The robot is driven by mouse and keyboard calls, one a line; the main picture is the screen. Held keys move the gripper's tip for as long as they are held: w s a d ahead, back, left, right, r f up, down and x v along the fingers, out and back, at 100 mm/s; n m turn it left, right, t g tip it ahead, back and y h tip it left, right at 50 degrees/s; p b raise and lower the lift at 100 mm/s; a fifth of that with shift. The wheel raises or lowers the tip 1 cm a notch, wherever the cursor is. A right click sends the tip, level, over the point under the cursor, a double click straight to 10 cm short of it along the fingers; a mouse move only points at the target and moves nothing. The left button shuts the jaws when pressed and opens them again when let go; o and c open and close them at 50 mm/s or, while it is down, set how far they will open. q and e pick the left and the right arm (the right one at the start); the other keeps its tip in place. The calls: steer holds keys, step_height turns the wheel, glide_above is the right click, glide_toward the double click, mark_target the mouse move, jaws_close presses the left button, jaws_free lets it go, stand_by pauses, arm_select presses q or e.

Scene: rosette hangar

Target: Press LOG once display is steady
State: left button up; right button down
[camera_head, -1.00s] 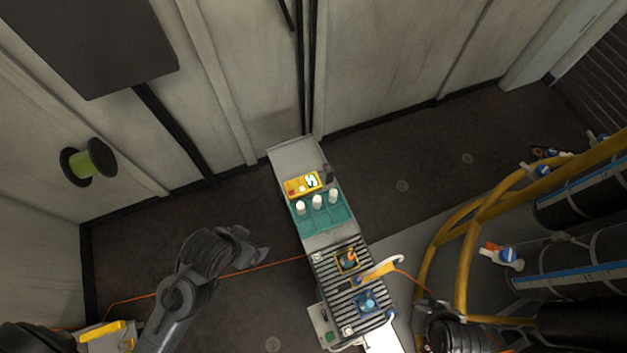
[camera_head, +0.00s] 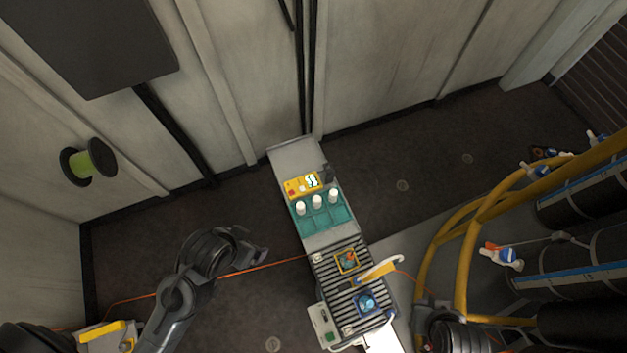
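A yellow meter (camera_head: 302,185) with a small lit display (camera_head: 312,181) lies near the far end of the narrow bench (camera_head: 297,153). The display's marks are too small to read. Small red and pale spots show on its left part; I cannot tell which one is LOG. My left gripper (camera_head: 260,254) is left of the bench, apart from it and nearer than the meter; its fingers are too small and dark to tell their opening. My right arm is at the lower right; I cannot make out its gripper.
A teal tray (camera_head: 325,217) with several white-capped vials stands just in front of the meter. Nearer is a ribbed rack (camera_head: 338,272) with a yellow-and-white hooked piece (camera_head: 379,269). An orange cable crosses the floor. Yellow rails (camera_head: 463,265) and black cylinders fill the right side.

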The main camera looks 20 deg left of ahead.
stand_by(0.9)
arm_select(q)
jaws_close()
stand_by(0.4)
stand_by(1.2)
